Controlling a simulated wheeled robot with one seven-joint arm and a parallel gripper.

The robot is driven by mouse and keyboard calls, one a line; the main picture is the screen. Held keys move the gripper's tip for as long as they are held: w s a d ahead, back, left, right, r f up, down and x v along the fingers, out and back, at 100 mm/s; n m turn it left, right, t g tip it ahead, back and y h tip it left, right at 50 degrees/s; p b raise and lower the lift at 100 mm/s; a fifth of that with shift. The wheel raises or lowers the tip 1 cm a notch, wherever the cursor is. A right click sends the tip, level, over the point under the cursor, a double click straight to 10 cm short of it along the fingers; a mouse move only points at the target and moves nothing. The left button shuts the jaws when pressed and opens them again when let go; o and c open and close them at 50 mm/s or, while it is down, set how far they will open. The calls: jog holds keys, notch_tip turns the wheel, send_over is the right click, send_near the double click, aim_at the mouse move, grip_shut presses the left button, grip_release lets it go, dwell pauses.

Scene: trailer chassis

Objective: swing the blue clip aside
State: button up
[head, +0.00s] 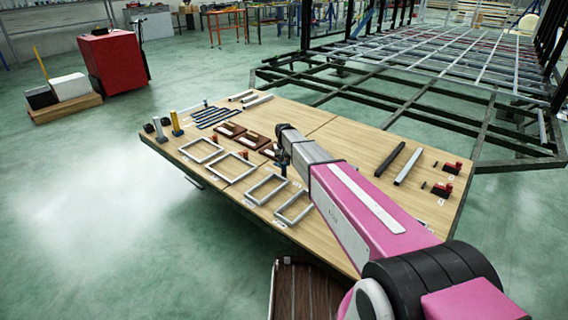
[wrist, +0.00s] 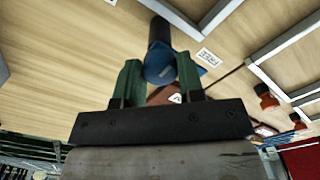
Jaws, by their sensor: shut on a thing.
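The blue clip (wrist: 186,66) shows in the wrist view as a blue piece around or beside a dark upright cylinder (wrist: 158,30); I cannot tell which. My gripper (wrist: 160,70) has its two green fingers on either side of the blue piece, shut on it. In the head view my gripper (head: 284,158) is low over the middle of the wooden table, and my own arm partly hides the spot. The clip's far side and lower part are hidden.
A white label reading "FREE" (wrist: 208,57) lies beside the clip. Red-brown blocks (head: 229,129) and grey rectangular frames (head: 201,150) lie close by on the wooden table (head: 335,130). Dark and grey bars (head: 408,166) and red clamps (head: 452,167) lie to the right.

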dwell(0.4)
jog(key=o, duration=0.9)
jog(key=shift+r, duration=0.15)
notch_tip(320, 180, up, 11)
jog(key=shift+f, duration=0.2)
jog(key=shift+m, duration=0.7)
jog(key=s+d+f, duration=0.2)
jog(key=s+d, duration=0.5)
jog(key=s, duration=0.4)
jog(key=s+d+f, duration=0.1)
jog(key=s+d, duration=0.7)
jog(key=s, duration=0.3)
jog(key=s+d+f, duration=0.2)
jog(key=s+d, duration=0.6)
jog(key=s, duration=0.4)
jog(key=shift+d+f, duration=0.15)
jog(key=shift+f, duration=0.2)
